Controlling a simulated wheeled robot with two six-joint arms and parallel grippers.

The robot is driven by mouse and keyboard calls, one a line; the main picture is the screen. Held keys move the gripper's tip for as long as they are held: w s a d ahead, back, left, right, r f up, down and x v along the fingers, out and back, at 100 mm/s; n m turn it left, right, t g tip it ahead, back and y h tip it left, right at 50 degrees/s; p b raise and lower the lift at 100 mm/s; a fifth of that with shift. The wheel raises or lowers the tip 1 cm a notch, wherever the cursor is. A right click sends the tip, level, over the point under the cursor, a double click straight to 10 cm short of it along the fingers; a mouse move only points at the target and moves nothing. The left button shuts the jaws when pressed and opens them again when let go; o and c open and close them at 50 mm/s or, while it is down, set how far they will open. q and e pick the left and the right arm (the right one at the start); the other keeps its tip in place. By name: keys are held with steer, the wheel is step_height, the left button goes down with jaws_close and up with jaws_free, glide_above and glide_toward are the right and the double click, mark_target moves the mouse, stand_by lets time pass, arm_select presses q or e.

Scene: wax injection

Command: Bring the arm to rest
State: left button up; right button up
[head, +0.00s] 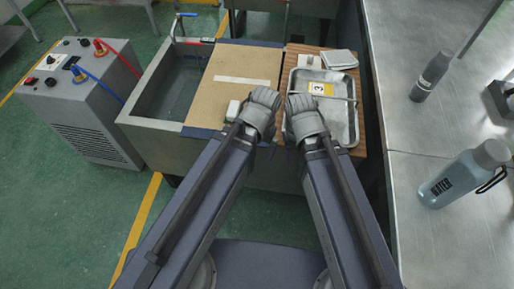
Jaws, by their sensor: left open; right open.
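My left gripper (264,97) is over the right edge of the brown board, and my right gripper (300,103) is over the left part of the metal tray (345,134). The two are side by side with a small gap between them. Both are open. Both arms reach forward from the bottom of the head view. The fingertips are small and partly hidden by the gripper bodies, and I cannot tell whether they touch anything below. The metal tray holds a yellow label (321,89) marked with a 3.
A brown board (229,98) lies beside an open grey basin (168,101). A grey machine (82,105) with red and blue hoses stands left. A steel table (410,170) at right bears a grey bottle (431,77) and a blue water bottle (465,174). Green floor is clear at lower left.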

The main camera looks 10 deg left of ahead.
arm_select(q)
steer(key=shift+s+d, duration=0.25)
steer(key=shift+s, duration=0.55)
steer(key=shift+r+p, duration=0.65)
